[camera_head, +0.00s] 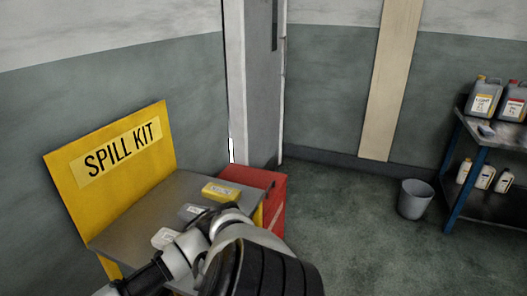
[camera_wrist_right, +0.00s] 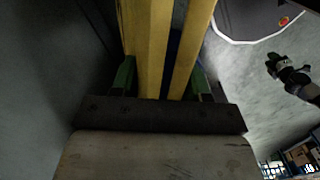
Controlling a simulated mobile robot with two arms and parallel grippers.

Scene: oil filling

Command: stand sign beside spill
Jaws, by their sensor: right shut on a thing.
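In the right wrist view, my right gripper (camera_wrist_right: 165,80) is shut on the yellow sign (camera_wrist_right: 148,45). Its green fingers stand on either side of the sign's long yellow panels, which run up out of the picture. A dark gap shows between the panels. What looks like my left gripper (camera_wrist_right: 275,62) is small and dark at the right of that view; its jaws are too small to read. Neither gripper nor the sign can be made out in the head view. No spill shows in either view.
A yellow spill kit stand (camera_head: 82,205) with a grey top holds a yellow box (camera_head: 220,190) and pale items. A red cabinet (camera_head: 275,205) stands beside it. A grey bin (camera_head: 415,198) and a blue shelf (camera_head: 458,185) with bottles are right. Floor between is clear.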

